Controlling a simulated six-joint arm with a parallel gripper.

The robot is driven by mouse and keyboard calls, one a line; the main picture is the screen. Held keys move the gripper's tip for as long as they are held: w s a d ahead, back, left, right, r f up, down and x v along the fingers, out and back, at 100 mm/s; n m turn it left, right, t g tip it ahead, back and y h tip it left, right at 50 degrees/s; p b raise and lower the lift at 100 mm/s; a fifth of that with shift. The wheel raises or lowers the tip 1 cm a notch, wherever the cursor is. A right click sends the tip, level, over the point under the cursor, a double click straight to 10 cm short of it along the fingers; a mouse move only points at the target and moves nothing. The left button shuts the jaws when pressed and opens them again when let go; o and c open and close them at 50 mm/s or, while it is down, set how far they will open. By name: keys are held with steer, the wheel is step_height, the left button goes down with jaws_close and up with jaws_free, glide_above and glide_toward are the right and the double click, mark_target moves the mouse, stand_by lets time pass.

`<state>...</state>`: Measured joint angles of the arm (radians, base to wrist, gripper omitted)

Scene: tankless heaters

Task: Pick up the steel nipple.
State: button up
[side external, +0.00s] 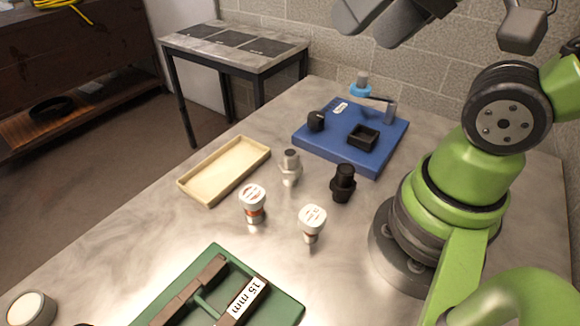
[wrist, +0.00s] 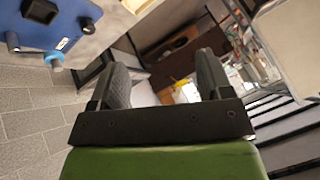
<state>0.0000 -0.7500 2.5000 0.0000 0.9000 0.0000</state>
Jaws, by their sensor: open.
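In the side external view, a small silvery-grey fitting (side external: 290,167) stands upright on the bench between the cream tray and a black fitting. It looks most like the steel nipple, but I cannot be sure at this size. My gripper (wrist: 162,82) is open and empty in the wrist view, with its two dark fingers apart. It points away from the bench fittings, toward the room. In the side external view, dark parts of my gripper show at the top edge, high above the bench and far from the fitting.
A black fitting (side external: 343,183) and two white-topped parts (side external: 252,203) (side external: 312,223) stand near it. Around them are an empty cream tray (side external: 188,190), a blue board (side external: 350,157) with fixtures and a green holder (side external: 290,308) labelled 15 mm. A round pot (side external: 32,308) sits front left.

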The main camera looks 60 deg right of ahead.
steer(key=n+g+h, duration=0.1)
steer(key=g+h, duration=0.1)
steer(key=g, duration=0.5)
glide_above(290, 153)
steer(key=f, duration=1.8)
steer(key=shift+w+d+f, duration=0.1)
steer(key=shift+d, duration=0.1)
step_height(290, 153, down, 11)
steer(key=shift+a+r, duration=0.15)
steer(key=shift+r, duration=0.05)
steer(key=c, duration=1.1)
steer(key=shift+o, duration=0.2)
